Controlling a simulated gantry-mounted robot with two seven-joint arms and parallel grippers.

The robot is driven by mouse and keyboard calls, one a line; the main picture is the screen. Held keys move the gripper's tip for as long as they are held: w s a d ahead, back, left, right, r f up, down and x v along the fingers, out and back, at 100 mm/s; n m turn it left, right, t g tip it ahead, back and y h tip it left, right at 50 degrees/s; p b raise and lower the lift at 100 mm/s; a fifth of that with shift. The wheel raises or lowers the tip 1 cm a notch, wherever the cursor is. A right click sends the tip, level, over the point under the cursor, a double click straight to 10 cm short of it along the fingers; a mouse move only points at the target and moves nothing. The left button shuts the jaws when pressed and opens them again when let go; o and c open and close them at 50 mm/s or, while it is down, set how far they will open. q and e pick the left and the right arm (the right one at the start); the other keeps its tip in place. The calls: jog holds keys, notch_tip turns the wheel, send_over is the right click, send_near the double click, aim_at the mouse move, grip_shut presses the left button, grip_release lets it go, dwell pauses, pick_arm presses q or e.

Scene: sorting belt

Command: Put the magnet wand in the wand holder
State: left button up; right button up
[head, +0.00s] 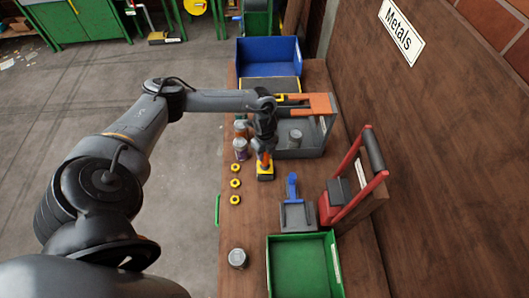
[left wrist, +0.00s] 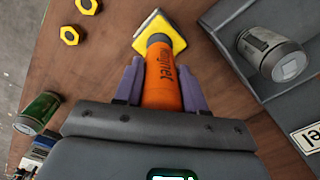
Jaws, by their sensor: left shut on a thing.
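The magnet wand (left wrist: 161,78) has an orange handle with dark lettering. My left gripper (left wrist: 160,84) is shut on this handle, one purple finger on each side. In the head view my left gripper (head: 265,151) points down over the wooden bench. A yellow block with a dark middle (left wrist: 160,35) is at the handle's far end; it also shows in the head view (head: 265,173), low at the bench top. I cannot tell whether this block is the wand's head or the wand holder, nor whether it touches the bench. No other wand holder is clear to me. My right gripper is not in view.
Three yellow nuts (head: 235,183) lie left of the wand. A grey tray (head: 311,150) holding a can (head: 295,136) is close on the right. A blue-handled grey scoop (head: 297,212), red frame (head: 328,208), green bin (head: 302,268) and loose can (head: 237,258) are nearer.

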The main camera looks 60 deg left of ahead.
pick_arm(q)
jog(key=shift+a+f, duration=0.1)
jog(key=shift+f, duration=0.4)
grip_shut()
jog(key=o, duration=1.2)
grip_release()
jog(key=shift+c, duration=0.2)
jog(key=shift+s, duration=0.1)
jog(key=shift+r, duration=0.6)
notch_tip(320, 180, up, 11)
jog(key=shift+f, duration=0.1)
jog(key=shift+r, duration=0.7)
